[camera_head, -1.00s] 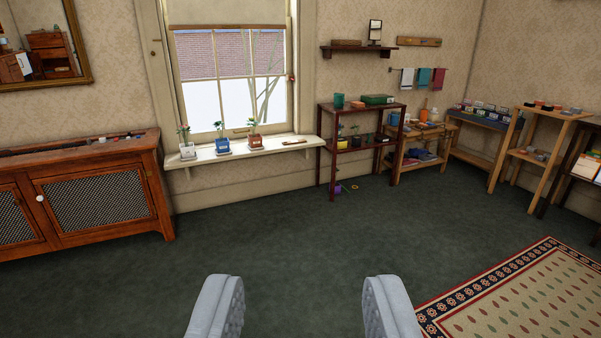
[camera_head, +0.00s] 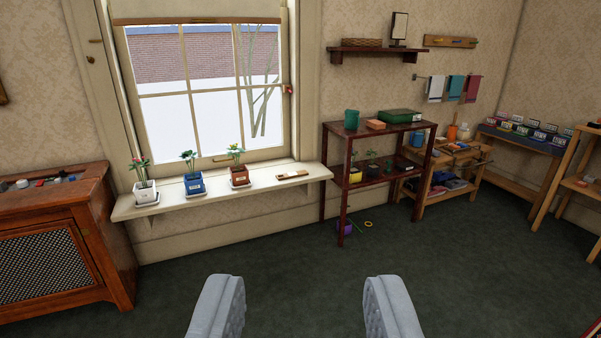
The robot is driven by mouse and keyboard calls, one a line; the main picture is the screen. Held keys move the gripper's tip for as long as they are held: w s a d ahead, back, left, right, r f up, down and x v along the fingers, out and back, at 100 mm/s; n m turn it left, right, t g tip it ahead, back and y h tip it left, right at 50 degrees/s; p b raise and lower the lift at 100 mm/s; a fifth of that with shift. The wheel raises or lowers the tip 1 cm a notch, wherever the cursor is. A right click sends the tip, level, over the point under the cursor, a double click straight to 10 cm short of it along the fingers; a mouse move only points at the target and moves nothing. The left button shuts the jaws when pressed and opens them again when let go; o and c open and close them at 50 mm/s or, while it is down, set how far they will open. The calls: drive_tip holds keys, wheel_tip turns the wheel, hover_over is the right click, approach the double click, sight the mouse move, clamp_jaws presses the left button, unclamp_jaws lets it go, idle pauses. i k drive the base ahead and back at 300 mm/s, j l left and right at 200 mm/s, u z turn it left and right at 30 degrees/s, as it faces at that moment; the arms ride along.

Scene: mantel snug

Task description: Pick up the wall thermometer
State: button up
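My gripper (camera_head: 301,300) is open and empty, its two grey fingers wide apart at the bottom of the view above the dark green floor. A small flat wooden piece with a pale strip (camera_head: 292,175) lies at the right end of the white window sill (camera_head: 150,208). It may be the wall thermometer, but it is too small to tell. It is well ahead of my gripper and apart from it. A small red item (camera_head: 289,90) on the right window frame is also too small to identify.
Three potted plants in white (camera_head: 145,192), blue (camera_head: 194,184) and brown (camera_head: 239,176) pots stand along the sill. A wooden cabinet (camera_head: 60,255) is at left. A dark red shelf (camera_head: 385,128) and wooden stands (camera_head: 440,157) are at right. The floor (camera_head: 300,245) ahead is clear.

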sight(302, 173)
drive_tip(key=i, duration=0.85)
drive_tip(key=i+u, duration=0.1)
drive_tip(key=i, duration=0.75)
drive_tip(key=i+l, duration=0.15)
drive_tip(key=i, duration=0.75)
drive_tip(key=i+l+u, duration=0.1)
drive_tip(key=i, duration=0.75)
